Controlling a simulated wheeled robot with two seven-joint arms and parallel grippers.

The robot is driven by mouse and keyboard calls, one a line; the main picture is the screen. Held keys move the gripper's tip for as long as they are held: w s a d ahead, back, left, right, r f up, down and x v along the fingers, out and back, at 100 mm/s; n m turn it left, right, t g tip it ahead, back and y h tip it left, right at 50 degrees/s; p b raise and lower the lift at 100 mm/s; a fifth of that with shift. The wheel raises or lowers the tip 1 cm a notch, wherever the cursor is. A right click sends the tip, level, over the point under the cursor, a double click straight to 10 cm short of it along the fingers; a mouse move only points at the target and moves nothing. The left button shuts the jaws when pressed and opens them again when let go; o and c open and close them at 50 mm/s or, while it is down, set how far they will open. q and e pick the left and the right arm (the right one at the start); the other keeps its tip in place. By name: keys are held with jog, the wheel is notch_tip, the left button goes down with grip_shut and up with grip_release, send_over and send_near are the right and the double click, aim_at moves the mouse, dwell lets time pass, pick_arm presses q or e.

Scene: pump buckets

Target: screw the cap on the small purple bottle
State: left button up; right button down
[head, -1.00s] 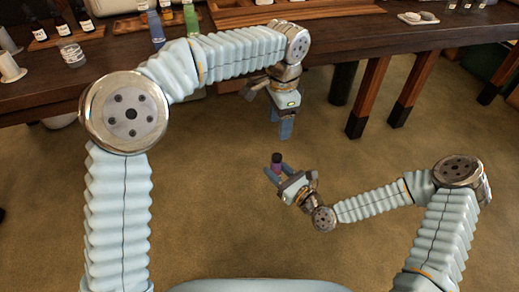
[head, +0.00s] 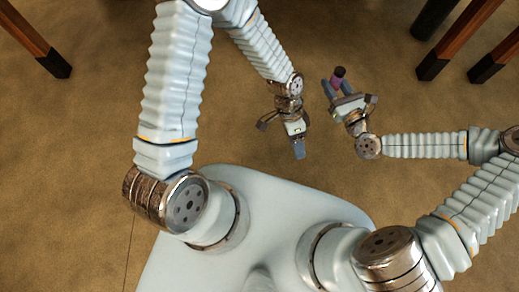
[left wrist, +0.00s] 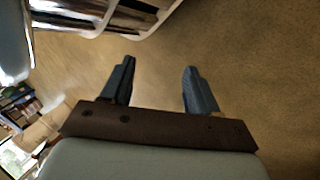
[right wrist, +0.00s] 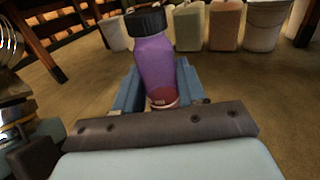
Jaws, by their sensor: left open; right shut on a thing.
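The small purple bottle (right wrist: 155,70) stands nearly upright in my right gripper (right wrist: 158,85), with a red band low on its side. The black ribbed cap (right wrist: 146,20) sits on its top; I cannot tell how tightly. In the head view the bottle (head: 337,82) and dark cap (head: 340,71) show small at the tips of my right gripper (head: 332,88). My left gripper (head: 299,152) is lower and to the left of it, apart from the bottle. In the left wrist view the left gripper (left wrist: 159,72) is open with nothing between its fingers.
Wooden table legs (head: 455,42) stand at the top right, another (head: 38,40) at the top left. The right wrist view shows a white bucket (right wrist: 265,22) and several pale containers (right wrist: 188,25) on the floor behind. Bare floor surrounds both grippers.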

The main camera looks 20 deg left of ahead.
pick_arm(q)
jog(key=s+a+f+n+t, duration=0.3)
jog(key=a+f+n, duration=0.4)
jog(key=a+n, duration=0.3)
jog(key=n+t, duration=0.1)
jog(key=n, duration=0.2)
jog(key=shift+a+f, duration=0.25)
jog(key=shift+s, duration=0.1)
